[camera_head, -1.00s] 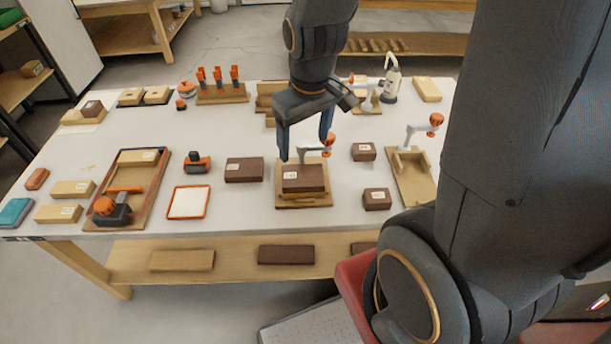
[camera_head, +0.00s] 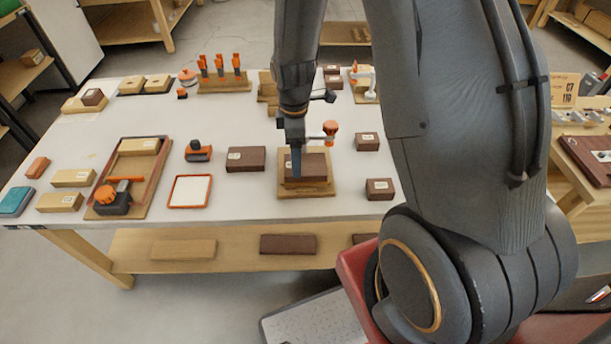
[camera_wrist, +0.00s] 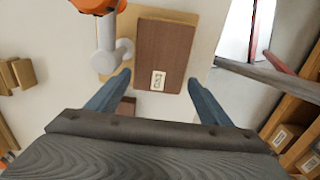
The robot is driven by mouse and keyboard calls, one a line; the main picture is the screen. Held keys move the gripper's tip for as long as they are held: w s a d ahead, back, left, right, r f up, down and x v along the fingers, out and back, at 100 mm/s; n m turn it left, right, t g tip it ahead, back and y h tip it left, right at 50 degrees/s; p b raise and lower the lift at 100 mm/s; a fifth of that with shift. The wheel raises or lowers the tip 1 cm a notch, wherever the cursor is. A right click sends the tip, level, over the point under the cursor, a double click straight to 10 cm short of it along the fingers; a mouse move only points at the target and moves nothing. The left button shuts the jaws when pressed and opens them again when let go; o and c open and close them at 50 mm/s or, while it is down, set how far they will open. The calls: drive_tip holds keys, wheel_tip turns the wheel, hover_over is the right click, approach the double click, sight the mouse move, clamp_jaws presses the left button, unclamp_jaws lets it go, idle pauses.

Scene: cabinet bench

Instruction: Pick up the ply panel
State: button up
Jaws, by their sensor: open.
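A dark brown block with a white label (camera_head: 312,168), apparently the ply panel, lies on a light wooden board (camera_head: 307,192). A white and orange clamp (camera_head: 329,131) stands at the board's back. My gripper (camera_head: 297,174) is over the left part of the panel and hides some of it. In the wrist view, the panel (camera_wrist: 166,48) lies ahead between the lines of my open fingers (camera_wrist: 159,77). The left fingertip is close to the clamp's white base (camera_wrist: 112,55). I cannot tell whether the fingers touch the panel.
Similar brown blocks lie left (camera_head: 246,158) and right (camera_head: 379,188) of the board. An orange-rimmed tray (camera_head: 190,191) and a brown tray (camera_head: 160,166) with an orange-black tool (camera_head: 111,199) are further left. Bare white tabletop shows between them.

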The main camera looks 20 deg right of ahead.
drive_tip(key=shift+d+f+b, duration=0.1)
drive_tip(key=shift+f+b, duration=2.15)
drive_tip(key=shift+f, duration=0.75)
drive_tip(key=shift+r, duration=0.1)
drive_tip(key=c, duration=0.8)
drive_tip(key=shift+w+r, duration=0.1)
drive_tip(key=shift+r, duration=0.05)
